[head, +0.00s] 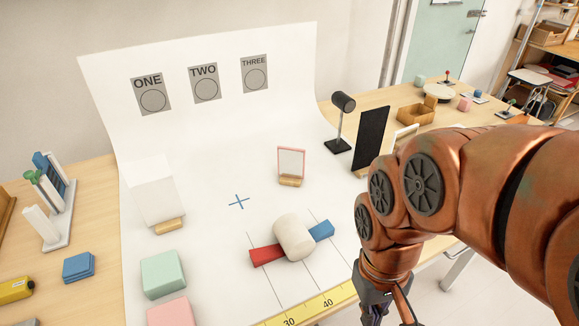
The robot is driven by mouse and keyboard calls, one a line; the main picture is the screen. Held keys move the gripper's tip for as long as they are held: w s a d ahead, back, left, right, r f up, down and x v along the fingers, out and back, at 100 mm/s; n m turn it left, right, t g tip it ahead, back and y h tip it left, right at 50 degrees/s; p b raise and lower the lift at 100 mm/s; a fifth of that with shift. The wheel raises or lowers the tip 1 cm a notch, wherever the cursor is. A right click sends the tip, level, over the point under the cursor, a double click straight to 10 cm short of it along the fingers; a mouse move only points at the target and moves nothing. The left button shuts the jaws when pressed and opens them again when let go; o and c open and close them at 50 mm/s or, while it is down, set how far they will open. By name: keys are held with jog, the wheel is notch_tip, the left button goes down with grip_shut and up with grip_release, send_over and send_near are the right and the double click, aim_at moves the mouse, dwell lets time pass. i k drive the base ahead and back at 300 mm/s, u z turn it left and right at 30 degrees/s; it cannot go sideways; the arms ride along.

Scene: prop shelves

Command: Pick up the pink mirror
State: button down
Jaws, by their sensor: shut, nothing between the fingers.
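A small mirror with a pink frame (291,162) stands upright on a wooden foot on the white backdrop sheet, right of the middle in the head view. My gripper (388,318) is at the bottom edge, pointing down, in front of and to the right of the mirror and well apart from it. The gripper's fingers are partly cut off by the frame edge; they are shut and hold nothing. The mirror is in full view, with nothing in front of it.
A black lamp (340,125) and black panel (371,138) stand behind right. A white panel (155,190) stands left. Sheet around the blue cross (238,202) is clear.

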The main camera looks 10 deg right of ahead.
aim_at(291, 160)
jog(key=u, duration=3.35)
jog(key=k, duration=0.85)
jog(key=z, duration=1.6)
jog(key=i, duration=0.5)
